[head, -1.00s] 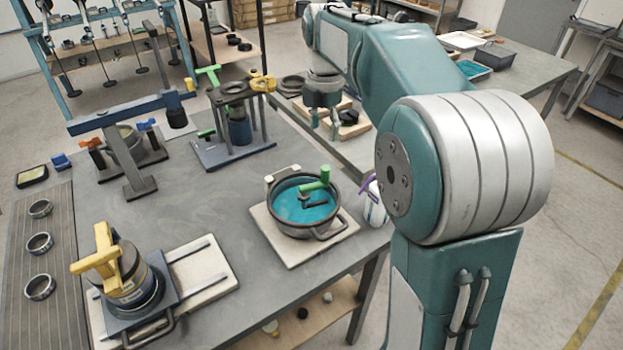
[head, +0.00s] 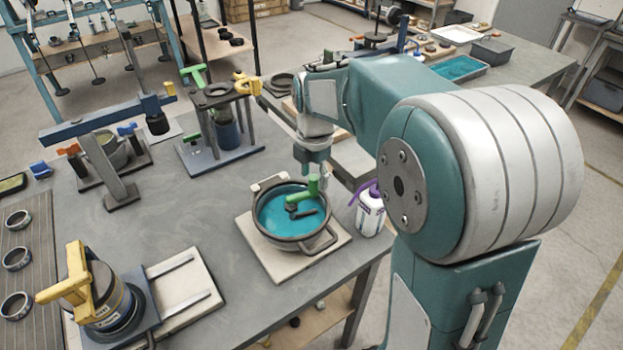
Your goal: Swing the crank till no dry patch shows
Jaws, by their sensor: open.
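A dark round pot (head: 262,236) holds teal liquid (head: 277,212) and sits on a pale square board (head: 250,240). No dry patch can be made out at this size. My gripper (head: 312,168) is open, pointing down just above the top of the green handle at the pot's far right side. I cannot tell whether its fingers touch the handle.
A white bottle with a purple spout (head: 370,210) stands right of the pot. A yellow-handled canister (head: 100,295) is at front left. A green-and-yellow-handled stand (head: 222,130) and a blue lever frame (head: 95,122) are behind. The bench between is clear.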

